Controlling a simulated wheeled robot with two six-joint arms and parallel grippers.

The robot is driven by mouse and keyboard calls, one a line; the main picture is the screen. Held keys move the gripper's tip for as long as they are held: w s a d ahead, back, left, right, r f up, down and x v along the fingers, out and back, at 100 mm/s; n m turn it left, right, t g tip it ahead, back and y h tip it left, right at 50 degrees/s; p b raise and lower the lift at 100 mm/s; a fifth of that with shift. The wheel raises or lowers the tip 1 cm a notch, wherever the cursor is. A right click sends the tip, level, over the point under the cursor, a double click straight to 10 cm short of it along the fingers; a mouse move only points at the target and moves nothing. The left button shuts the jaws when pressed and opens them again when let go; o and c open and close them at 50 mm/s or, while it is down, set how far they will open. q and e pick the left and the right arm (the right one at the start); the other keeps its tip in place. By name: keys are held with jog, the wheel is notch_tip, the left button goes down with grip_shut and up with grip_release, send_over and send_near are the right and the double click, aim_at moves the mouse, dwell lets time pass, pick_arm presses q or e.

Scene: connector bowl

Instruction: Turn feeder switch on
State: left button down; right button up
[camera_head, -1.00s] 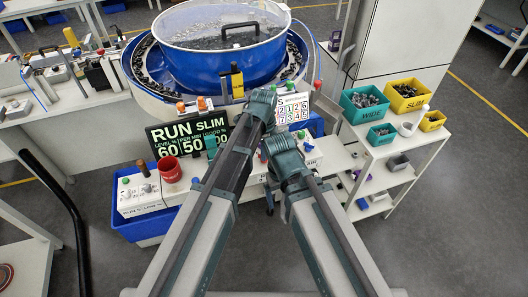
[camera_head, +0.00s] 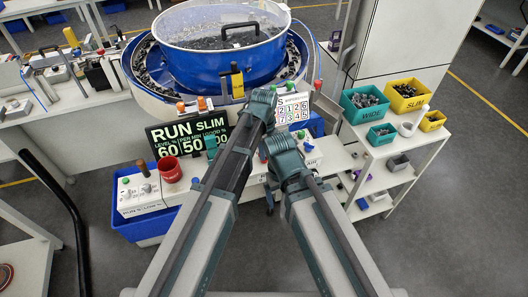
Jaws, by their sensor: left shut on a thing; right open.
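The blue feeder bowl (camera_head: 190,66) with its clear cover stands at the top centre. The feeder switch cannot be told apart from the other controls. A white control box (camera_head: 140,196) with a green button and knobs is at left. Another white box with coloured buttons (camera_head: 307,146) is partly behind my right arm. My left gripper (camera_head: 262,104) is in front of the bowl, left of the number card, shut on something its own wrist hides. My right gripper (camera_head: 277,147) is lower, open, over the white bench; its fingertips are mostly hidden.
Green bins (camera_head: 364,102) and yellow bins (camera_head: 405,96) stand on a shelf at right. A number card (camera_head: 294,108) is beside my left gripper.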

pick_arm(q)
jog(key=c, duration=0.9)
grip_release()
jog(key=shift+r, duration=0.1)
notch_tip(320, 180, up, 14)
jog(key=p, duration=1.3)
jog(key=shift+f+p, duration=0.2)
jog(key=shift+p, duration=0.2)
